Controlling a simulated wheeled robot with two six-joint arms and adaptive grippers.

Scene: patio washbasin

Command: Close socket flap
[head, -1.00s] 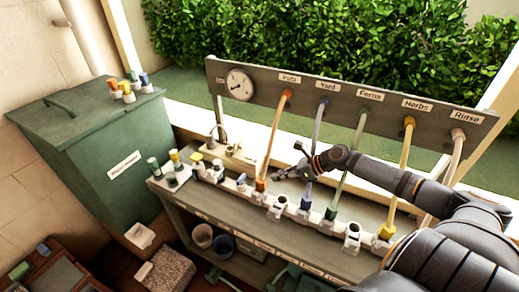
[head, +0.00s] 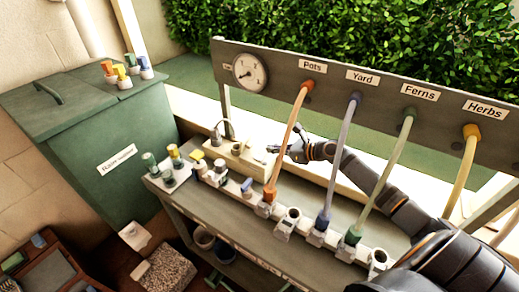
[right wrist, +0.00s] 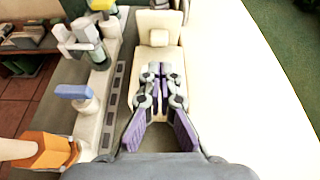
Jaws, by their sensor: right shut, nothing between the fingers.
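The cream socket box (head: 238,150) sits on a cream ledge at the back left of the bench. It also shows in the right wrist view (right wrist: 144,54), with a pale raised plate (right wrist: 158,21) at its far end and a small block (right wrist: 158,38) before it. I cannot tell for certain which part is the flap. My right gripper (head: 272,149) is at the right of the box in the head view, behind the orange hose. In the right wrist view its fingertips (right wrist: 160,68) are together and empty over the box's near part; contact is unclear. My left gripper is out of view.
The orange hose (head: 283,150) and blue hose (head: 338,160) hang from the labelled board (head: 390,95) in front of my right arm. Taps and connectors line the bench (head: 235,225). A green bin (head: 110,150) stands at the left.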

